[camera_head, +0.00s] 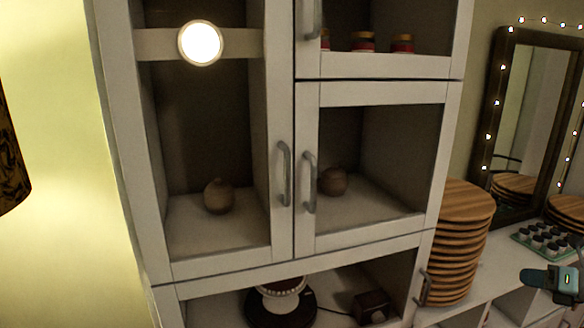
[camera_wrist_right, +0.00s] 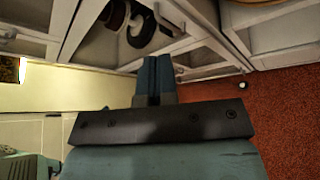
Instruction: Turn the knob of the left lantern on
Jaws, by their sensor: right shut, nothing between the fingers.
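No lantern knob can be made out in either view. A dark, gold-patterned object (camera_head: 12,155) is cut off by the left edge of the head view; I cannot tell whether it is a lantern. My right gripper (camera_head: 530,277) is at the lower right of the head view, in front of the counter. In the right wrist view its fingers (camera_wrist_right: 155,78) are together and empty, pointing towards the cabinet fronts. My left gripper is not in view.
A tall white cabinet (camera_head: 115,120) with glass-fronted doors and grey handles fills the middle. It holds two brown pots (camera_head: 219,197) and, below, a black turntable (camera_head: 279,309). Stacked wooden boards (camera_head: 462,200), small jars (camera_head: 545,240) and a mirror (camera_head: 530,95) stand right.

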